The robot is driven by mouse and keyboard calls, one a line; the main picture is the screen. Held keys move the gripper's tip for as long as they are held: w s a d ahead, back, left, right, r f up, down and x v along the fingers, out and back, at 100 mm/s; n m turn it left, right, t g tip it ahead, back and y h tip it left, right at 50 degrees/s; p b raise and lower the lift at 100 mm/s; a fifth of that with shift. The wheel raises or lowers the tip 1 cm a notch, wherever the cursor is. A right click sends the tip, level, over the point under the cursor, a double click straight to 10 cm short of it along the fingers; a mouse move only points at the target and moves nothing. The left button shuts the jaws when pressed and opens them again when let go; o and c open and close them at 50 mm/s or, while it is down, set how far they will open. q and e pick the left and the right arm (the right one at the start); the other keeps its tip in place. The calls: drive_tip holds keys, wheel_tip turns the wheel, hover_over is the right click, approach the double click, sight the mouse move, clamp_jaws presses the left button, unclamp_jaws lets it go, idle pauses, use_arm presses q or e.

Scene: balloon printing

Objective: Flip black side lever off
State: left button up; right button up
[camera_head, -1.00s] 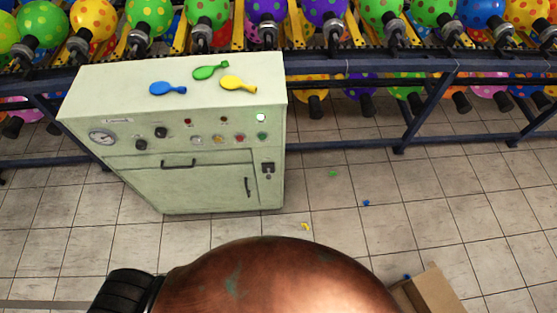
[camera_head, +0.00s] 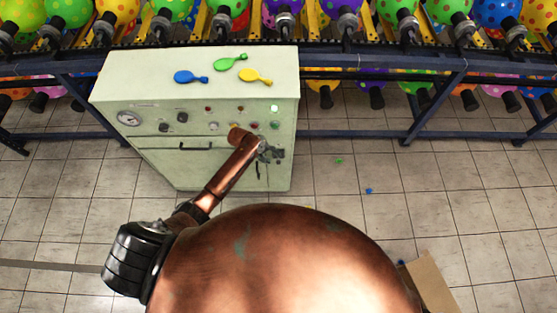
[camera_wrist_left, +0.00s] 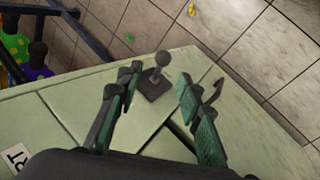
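The black side lever (camera_wrist_left: 158,72) has a round knob on a short stem and a square base plate, fixed to the pale green cabinet (camera_wrist_left: 60,110). It shows in the left wrist view; in the head view my gripper covers its spot. My left gripper (camera_wrist_left: 160,80) is open, with one finger on each side of the lever, and nothing is visibly held. I cannot tell whether a finger touches it. In the head view this gripper (camera_head: 272,151) is at the right part of the cabinet front (camera_head: 160,165). My right gripper is not in view.
Blue (camera_head: 188,77), green (camera_head: 230,63) and yellow (camera_head: 255,76) flat balloons lie on the cabinet top. A dark-framed conveyor (camera_head: 420,65) with several inflated balloons runs behind. A cardboard box (camera_head: 428,283) stands at lower right. The tiled floor right of the cabinet is mostly clear.

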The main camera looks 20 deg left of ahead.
sight(278, 161)
use_arm(q)
drive_tip(key=b+x, duration=0.1)
drive_tip(key=x, duration=0.5)
drive_tip(key=shift+f+b, duration=0.25)
drive_tip(key=shift+b, duration=0.05)
drive_tip(key=shift+w+d+f, duration=0.15)
drive_tip(key=shift+d+f, duration=0.05)
drive_tip(key=shift+f, duration=0.2)
drive_tip(key=shift+c, duration=0.7)
clamp_jaws()
